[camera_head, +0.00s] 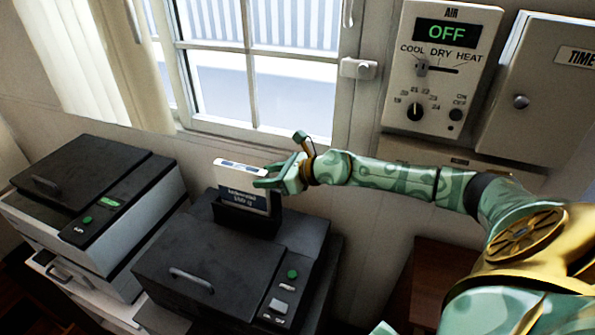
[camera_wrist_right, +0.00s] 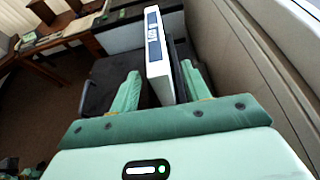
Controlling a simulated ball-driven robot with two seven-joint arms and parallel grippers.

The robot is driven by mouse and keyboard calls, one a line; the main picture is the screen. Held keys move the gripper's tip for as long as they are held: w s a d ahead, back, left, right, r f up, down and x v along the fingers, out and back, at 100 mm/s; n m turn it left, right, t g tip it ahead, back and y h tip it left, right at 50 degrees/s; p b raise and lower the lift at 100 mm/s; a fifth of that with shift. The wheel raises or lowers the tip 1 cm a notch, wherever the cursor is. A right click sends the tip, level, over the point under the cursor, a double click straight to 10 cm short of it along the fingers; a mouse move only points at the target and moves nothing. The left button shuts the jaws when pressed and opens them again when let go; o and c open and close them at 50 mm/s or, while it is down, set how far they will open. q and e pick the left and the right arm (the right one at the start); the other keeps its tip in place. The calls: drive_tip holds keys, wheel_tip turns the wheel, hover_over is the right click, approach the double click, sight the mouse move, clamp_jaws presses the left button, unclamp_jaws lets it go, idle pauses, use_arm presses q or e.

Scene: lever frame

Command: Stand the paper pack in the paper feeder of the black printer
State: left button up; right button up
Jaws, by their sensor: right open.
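The paper pack (camera_head: 241,176), white with a dark printed label, stands upright in the dark paper feeder (camera_head: 246,219) at the back of the black printer (camera_head: 205,262). Its lower part is hidden by the feeder. My right gripper (camera_head: 265,178) is at the pack's upper right end. In the right wrist view the pack (camera_wrist_right: 156,50) stands between the two fingers of my right gripper (camera_wrist_right: 162,82). The fingers are apart, with a gap visible on the left side of the pack. My left gripper is not in view.
A second printer, grey with a dark lid (camera_head: 82,180), stands to the left. The window (camera_head: 255,75) and wall are close behind. An air control panel (camera_head: 440,65) and a grey wall box (camera_head: 535,95) hang at the right. The printer's front lid is clear.

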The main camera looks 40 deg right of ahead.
drive_tip(key=b+v, duration=0.1)
drive_tip(key=v, duration=1)
drive_tip(key=shift+s+d+b, duration=0.15)
drive_tip(key=shift+s+b, duration=0.05)
drive_tip(key=shift+b, duration=0.1)
drive_tip(key=shift+r, duration=0.1)
